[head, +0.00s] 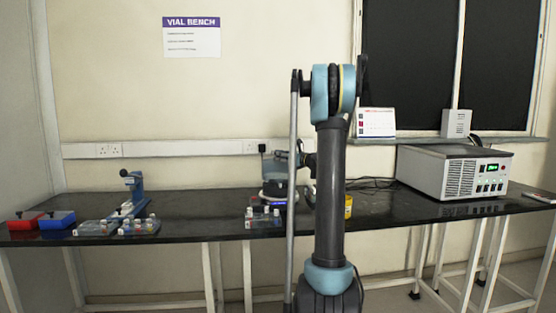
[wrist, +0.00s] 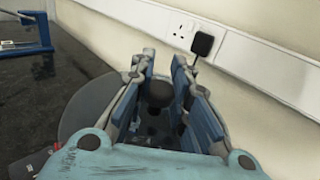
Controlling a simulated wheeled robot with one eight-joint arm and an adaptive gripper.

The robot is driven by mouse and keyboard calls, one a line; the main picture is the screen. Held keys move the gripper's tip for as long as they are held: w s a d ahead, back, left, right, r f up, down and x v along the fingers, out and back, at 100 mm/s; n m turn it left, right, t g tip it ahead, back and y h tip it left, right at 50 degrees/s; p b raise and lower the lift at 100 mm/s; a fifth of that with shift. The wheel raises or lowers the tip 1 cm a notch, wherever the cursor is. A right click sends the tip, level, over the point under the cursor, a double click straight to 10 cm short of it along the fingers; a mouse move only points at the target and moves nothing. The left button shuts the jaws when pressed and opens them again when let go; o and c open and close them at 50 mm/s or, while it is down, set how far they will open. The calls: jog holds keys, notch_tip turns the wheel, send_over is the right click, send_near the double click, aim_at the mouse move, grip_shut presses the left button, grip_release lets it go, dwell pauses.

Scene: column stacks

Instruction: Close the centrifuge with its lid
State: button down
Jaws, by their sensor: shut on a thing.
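The centrifuge (head: 272,198) stands on the black bench, left of my arm in the head view, with a pale body and a small lit blue display. A grey-blue round lid (head: 274,168) shows above its dark bowl; it also shows in the wrist view as a grey disc (wrist: 88,105). My gripper (head: 298,158) is beside the lid, partly hidden by my arm. In the wrist view my gripper (wrist: 163,75) has its fingers on both sides of a dark round knob (wrist: 160,92) and is shut on it. I cannot tell whether the lid touches the centrifuge.
Vial racks (head: 264,218) stand in front of the centrifuge, and more (head: 138,226) stand at left. A blue stand (head: 134,190), a red box (head: 24,221) and a blue box (head: 58,220) are further left. A yellow pot (head: 348,206) and a large instrument (head: 453,172) are at right.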

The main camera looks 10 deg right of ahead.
jog(key=shift+f, duration=3.6)
dwell(0.3)
jog(key=c, duration=1.3)
grip_release()
jog(key=o, duration=0.5)
jog(key=shift+o, duration=0.2)
jog(key=shift+r, duration=3)
jog(key=shift+s, duration=0.1)
